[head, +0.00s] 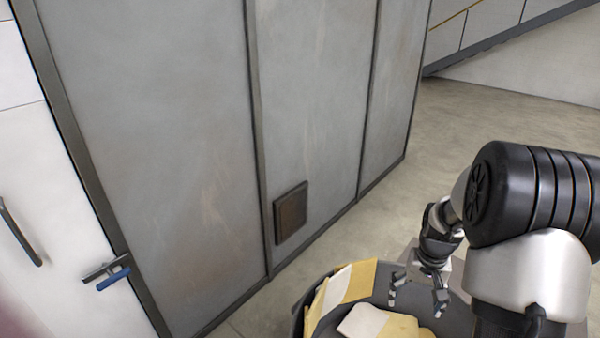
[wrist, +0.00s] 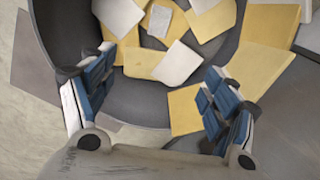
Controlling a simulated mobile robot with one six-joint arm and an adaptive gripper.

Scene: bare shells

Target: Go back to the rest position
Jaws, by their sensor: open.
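My gripper (head: 418,300) is at the lower right of the head view, at the end of my folded arm. In the wrist view my gripper (wrist: 152,105) shows its two fingers spread wide apart with blue pads and nothing between them. It is above a dark round bin or tray-like vessel (wrist: 68,22) that holds several yellow and white sheets (wrist: 205,15). The fingers look apart from the sheets, though the exact height is hard to tell.
A grey metal panel wall (head: 165,130) with a small brown vent (head: 291,212) stands at the left. A white door (head: 45,190) with a handle (head: 20,232) is at the far left. Open concrete floor (head: 500,115) lies behind, below a stair edge (head: 500,38).

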